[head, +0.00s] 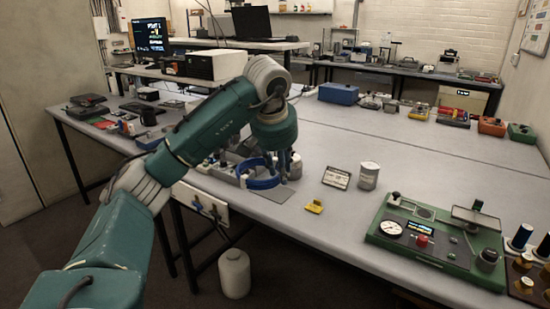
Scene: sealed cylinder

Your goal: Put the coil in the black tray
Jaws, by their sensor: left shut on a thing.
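A blue ring-shaped coil (258,183) shows at the middle of the near bench, beside a light grey holder (224,172) with several small parts. My left gripper (288,172) points down at the coil's right side and is shut on it. The arm hides part of the holder and the fingertips are small. I cannot pick out the black tray for sure; dark flat shapes (88,111) lie at the far left of the bench. My right gripper is not in view.
A dark-framed card (336,177), a metal can (368,175) and a small yellow piece (314,207) stand right of the gripper. A green instrument panel (435,240) fills the right front. A grey flat plate (275,194) lies below the coil.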

